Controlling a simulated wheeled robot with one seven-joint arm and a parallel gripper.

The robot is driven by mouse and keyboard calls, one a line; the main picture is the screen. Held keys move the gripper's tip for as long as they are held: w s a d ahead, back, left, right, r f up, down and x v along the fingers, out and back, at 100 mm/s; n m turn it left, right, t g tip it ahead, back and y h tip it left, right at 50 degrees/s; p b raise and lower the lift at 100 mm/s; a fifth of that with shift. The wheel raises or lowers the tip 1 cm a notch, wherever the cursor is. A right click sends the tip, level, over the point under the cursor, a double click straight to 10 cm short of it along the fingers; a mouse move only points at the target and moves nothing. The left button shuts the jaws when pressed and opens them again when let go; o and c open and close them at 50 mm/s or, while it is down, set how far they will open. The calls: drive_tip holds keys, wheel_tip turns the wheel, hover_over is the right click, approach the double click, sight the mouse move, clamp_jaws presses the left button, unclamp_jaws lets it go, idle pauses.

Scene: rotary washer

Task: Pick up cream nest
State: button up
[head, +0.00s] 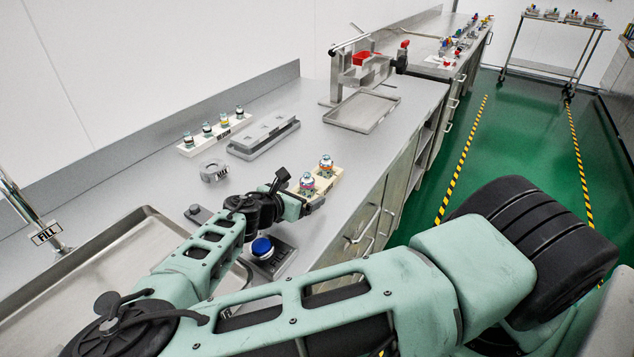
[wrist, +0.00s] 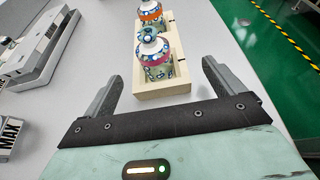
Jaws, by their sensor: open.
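The cream nest (head: 324,185) is a small cream block on the grey bench near its front edge. It holds two patterned bottles, one with a pink band (wrist: 157,62) and one with an orange band (wrist: 151,17). In the wrist view the nest (wrist: 163,91) lies ahead of my gripper (wrist: 160,80), its near end roughly between the two fingertips. My gripper's jaws are open, with visible space on both sides of the nest. I cannot tell how high the fingers are above the bench. In the head view my wrist partly hides the gripper.
A blue button box (head: 262,249) stands beside my arm. A metal tray (head: 362,112) sits farther along. The bench's front edge is close to the nest's right.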

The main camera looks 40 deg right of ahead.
sight(304, 191)
drive_tip(key=p+x, duration=0.2)
drive_tip(key=x, duration=0.2)
drive_tip(key=shift+w+d, duration=0.1)
drive_tip(key=shift+d, duration=0.05)
drive_tip(key=shift+w+d+f, duration=0.2)
drive_tip(key=shift+d+f, duration=0.05)
drive_tip(key=shift+d, duration=0.05)
drive_tip(key=c, duration=1.1)
